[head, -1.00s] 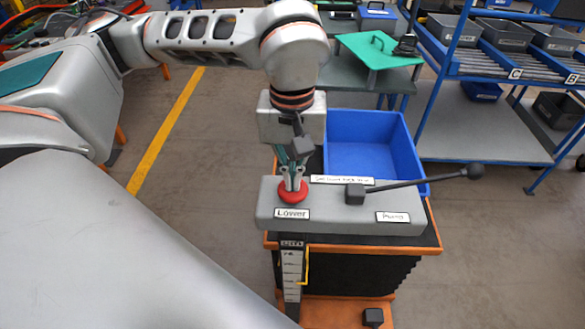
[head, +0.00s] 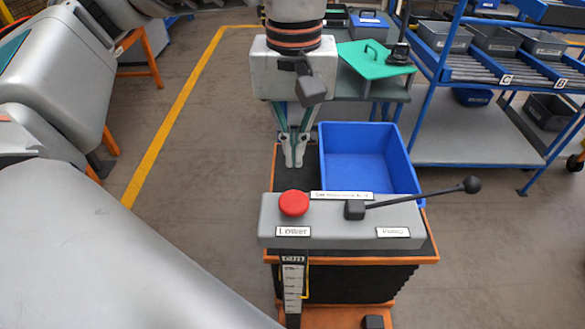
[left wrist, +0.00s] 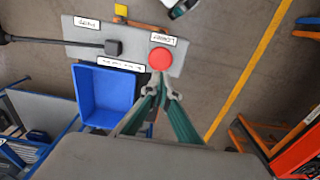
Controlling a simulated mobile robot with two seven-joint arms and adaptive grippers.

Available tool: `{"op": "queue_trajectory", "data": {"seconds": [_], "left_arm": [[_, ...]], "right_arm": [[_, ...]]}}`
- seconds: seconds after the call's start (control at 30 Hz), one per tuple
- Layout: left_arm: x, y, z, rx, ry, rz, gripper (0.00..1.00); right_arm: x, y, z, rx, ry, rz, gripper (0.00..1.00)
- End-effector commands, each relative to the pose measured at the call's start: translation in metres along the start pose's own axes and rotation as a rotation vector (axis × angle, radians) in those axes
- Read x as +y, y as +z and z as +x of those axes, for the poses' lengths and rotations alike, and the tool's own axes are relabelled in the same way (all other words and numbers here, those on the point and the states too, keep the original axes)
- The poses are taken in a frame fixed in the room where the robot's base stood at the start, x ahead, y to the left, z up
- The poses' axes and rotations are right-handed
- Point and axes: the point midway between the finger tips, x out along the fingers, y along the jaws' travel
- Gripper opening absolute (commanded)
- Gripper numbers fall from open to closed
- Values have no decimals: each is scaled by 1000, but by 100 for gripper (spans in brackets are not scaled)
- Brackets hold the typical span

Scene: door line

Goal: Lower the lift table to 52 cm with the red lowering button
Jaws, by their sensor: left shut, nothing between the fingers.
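The red lowering button (head: 294,203) sits uncovered on the grey control box (head: 345,233), above a label reading "Lower". My left gripper (head: 293,164) is shut and empty, fingers pointing down, a little behind the button and apart from it in the head view. In the left wrist view the button (left wrist: 161,59) lies just beyond my shut fingertips (left wrist: 166,92). The lift table (head: 430,238) has an orange edge and black bellows below. A height scale (head: 293,280) hangs on its front; I cannot read its numbers. My right gripper is not in view.
A blue bin (head: 368,160) stands on the table behind the control box. A black pump lever (head: 425,194) sticks out to the right. A green-topped stand (head: 376,60) and a blue rack (head: 470,72) are behind. Open floor lies left.

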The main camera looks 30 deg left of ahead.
Motion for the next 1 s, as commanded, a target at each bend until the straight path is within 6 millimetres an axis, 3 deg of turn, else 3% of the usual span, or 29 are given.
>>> {"op": "queue_trajectory", "data": {"seconds": [0.1, 0.27, 1.0], "left_arm": [[0, -1, -15, 1, 1, -3, 0], [0, 0, -22, -1, 0, 0, 0], [0, 0, -23, -1, 0, -1, 0]], "right_arm": [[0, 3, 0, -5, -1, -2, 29], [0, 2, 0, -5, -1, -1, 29], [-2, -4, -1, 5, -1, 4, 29]]}}
